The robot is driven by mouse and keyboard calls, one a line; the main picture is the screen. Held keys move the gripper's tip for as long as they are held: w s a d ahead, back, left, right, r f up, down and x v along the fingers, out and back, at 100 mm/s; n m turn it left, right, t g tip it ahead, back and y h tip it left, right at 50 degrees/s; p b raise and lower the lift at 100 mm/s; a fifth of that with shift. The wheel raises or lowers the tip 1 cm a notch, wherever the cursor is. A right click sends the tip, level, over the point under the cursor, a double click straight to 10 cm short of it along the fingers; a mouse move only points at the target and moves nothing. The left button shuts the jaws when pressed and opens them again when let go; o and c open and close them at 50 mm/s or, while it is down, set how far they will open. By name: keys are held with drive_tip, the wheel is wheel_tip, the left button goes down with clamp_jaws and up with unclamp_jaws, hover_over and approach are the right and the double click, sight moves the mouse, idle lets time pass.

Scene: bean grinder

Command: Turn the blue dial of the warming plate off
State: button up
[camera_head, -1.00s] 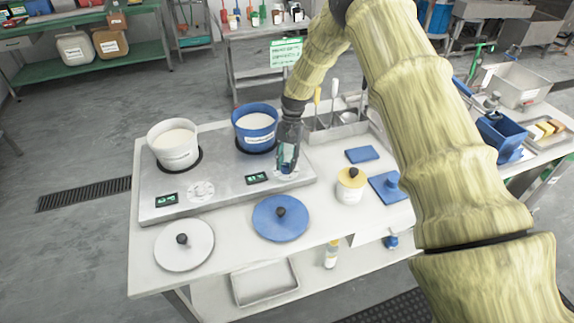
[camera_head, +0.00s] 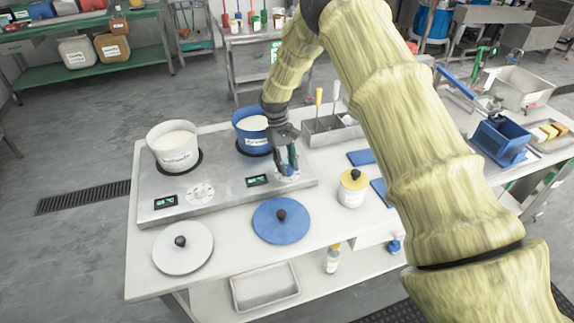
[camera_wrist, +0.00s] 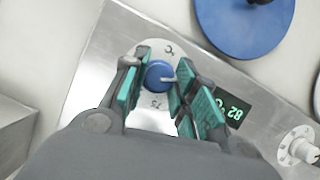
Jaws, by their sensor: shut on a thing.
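The warming plate (camera_head: 225,190) is a flat steel unit on the white table, with a white dial (camera_head: 200,193) at left and two green-lit displays. The blue dial (camera_wrist: 159,73) shows in the wrist view on a pale marked disc, with a light pointer line toward the right. My gripper (camera_wrist: 153,80) has its green-padded fingers on either side of the blue dial, shut on it.
A blue pot (camera_head: 250,140) stands on the plate close behind my gripper, and a white pot (camera_head: 174,155) stands at left. A blue lid (camera_head: 281,221), a white lid (camera_head: 183,247) and a yellow-topped jar (camera_head: 351,190) lie nearby. A utensil bin (camera_head: 325,132) stands behind right.

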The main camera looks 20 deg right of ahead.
drive_tip(key=shift+n, duration=0.5)
drive_tip(key=o, duration=1)
drive_tip(key=shift+o, duration=0.2)
drive_tip(key=v, duration=1.2)
drive_tip(key=shift+a, duration=0.2)
drive_tip(key=shift+f, duration=0.1)
